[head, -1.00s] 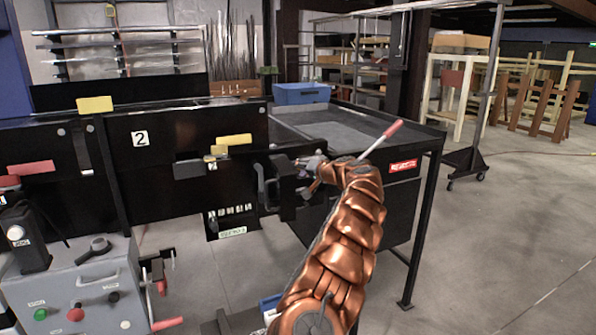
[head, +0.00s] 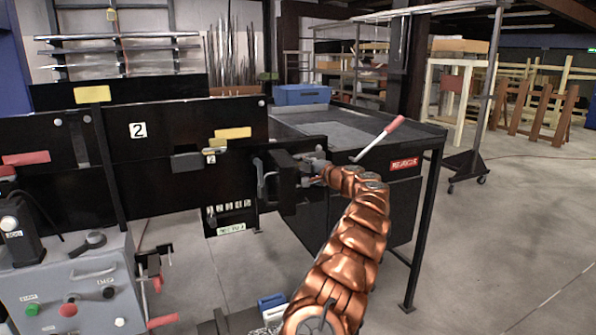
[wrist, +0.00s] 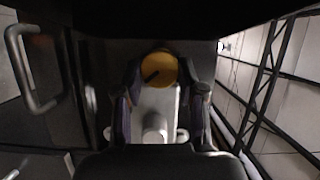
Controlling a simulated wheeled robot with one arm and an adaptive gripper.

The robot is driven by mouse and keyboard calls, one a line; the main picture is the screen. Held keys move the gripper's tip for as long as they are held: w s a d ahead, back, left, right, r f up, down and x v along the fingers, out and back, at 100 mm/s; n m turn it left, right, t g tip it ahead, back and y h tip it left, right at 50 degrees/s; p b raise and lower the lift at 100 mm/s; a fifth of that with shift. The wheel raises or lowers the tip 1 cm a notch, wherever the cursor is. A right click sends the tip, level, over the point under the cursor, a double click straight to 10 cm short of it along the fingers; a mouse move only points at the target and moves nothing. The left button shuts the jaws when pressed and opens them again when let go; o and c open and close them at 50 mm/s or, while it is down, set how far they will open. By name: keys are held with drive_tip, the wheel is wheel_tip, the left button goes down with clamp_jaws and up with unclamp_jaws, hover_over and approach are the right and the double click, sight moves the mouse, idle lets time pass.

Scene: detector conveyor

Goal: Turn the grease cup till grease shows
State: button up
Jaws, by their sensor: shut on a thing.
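In the wrist view, the grease cup (wrist: 160,66) shows as a round yellow cap with a short dark mark on its left side. A pale grey body (wrist: 154,112) shows just below it in the picture. My gripper (wrist: 161,84) has one finger on each side of the cap and is shut on it. In the head view, my gripper (head: 312,169) is at the right end of the black conveyor frame, against a dark block (head: 288,187). There the grease cup is hidden by the gripper and wrist. I cannot make out any grease.
A red-handled lever (head: 378,138) rises just right of my wrist, by a black bench (head: 424,138). A grey loop handle (wrist: 32,68) is left in the wrist view. A grey control box (head: 75,278) stands front left.

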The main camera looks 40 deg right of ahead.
drive_tip(key=shift+m+t+b, duration=0.3)
drive_tip(key=shift+m, duration=0.3)
drive_tip(key=o, duration=1.1)
drive_tip(key=shift+o, duration=0.2)
drive_tip(key=shift+f, duration=0.1)
drive_tip(key=s, duration=1.2)
drive_tip(key=shift+d+f, duration=0.2)
drive_tip(key=shift+d, duration=0.2)
